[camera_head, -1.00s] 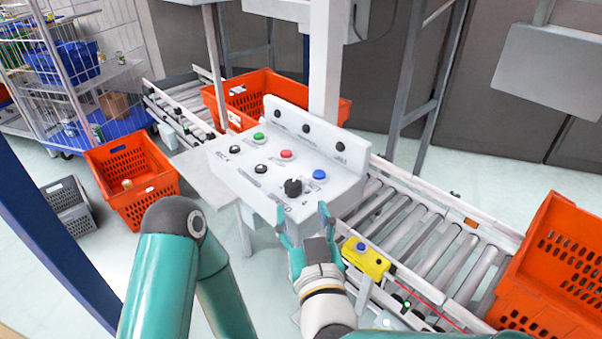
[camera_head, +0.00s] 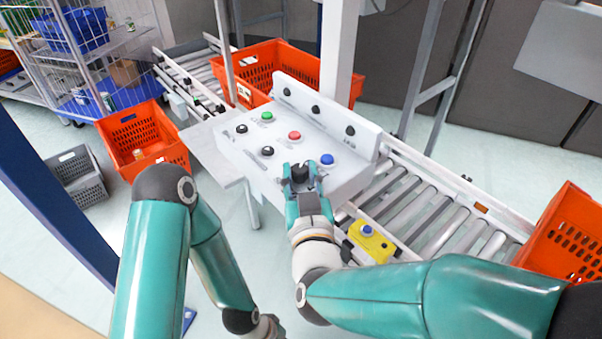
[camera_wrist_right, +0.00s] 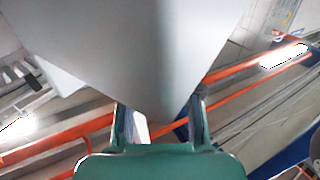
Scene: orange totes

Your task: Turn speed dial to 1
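The dial's markings are too small or hidden to read. My right gripper (camera_head: 299,168) is at this dial, with one finger on each side, and looks narrowed onto it. In the right wrist view a pale grey surface (camera_wrist_right: 150,50) fills the upper middle and hides the fingertips' contact. My left arm is at lower left; its gripper is not visible.
The panel also has green (camera_head: 267,117) and red (camera_head: 294,135) buttons and smaller black knobs (camera_head: 267,152). Orange totes (camera_head: 142,142) stand left, behind and right.

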